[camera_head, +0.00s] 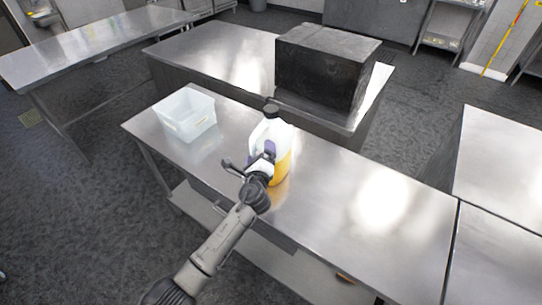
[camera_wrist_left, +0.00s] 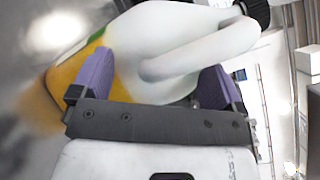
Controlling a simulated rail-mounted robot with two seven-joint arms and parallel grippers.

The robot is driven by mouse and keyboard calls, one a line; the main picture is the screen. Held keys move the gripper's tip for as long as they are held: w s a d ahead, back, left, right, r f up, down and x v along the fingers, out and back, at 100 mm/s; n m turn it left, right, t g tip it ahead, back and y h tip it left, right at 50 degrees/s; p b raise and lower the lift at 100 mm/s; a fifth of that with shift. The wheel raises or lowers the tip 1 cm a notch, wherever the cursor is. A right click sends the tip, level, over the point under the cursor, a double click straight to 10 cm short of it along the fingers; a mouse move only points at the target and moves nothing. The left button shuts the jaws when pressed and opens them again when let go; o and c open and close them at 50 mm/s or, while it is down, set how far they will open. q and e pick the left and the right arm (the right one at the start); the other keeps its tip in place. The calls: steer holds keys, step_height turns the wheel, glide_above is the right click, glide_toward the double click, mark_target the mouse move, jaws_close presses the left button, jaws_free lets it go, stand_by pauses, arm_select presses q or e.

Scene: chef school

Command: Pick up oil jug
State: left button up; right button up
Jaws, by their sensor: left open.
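The oil jug (camera_head: 283,152) stands upright on the steel table in the head view, with a dark cap, a whitish upper part and yellow oil low down. My left gripper (camera_head: 262,158) is in front of the jug and hides part of it. In the left wrist view the jug (camera_wrist_left: 185,35) fills the space ahead of the open purple fingers of the gripper (camera_wrist_left: 158,82). The jug's handle lies across the gap between the fingers. I cannot tell whether either finger touches the jug. My right gripper is not in view.
A translucent plastic bin (camera_head: 187,117) stands left of the jug on the same steel table (camera_head: 345,205). A large dark box (camera_head: 322,70) sits on the table behind. The table right of the jug is clear.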

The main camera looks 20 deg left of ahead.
arm_select(q)
steer(key=shift+f, duration=0.1)
steer(key=c, duration=1.2)
steer(key=shift+f, duration=0.25)
jaws_close()
steer(key=shift+r, duration=0.45)
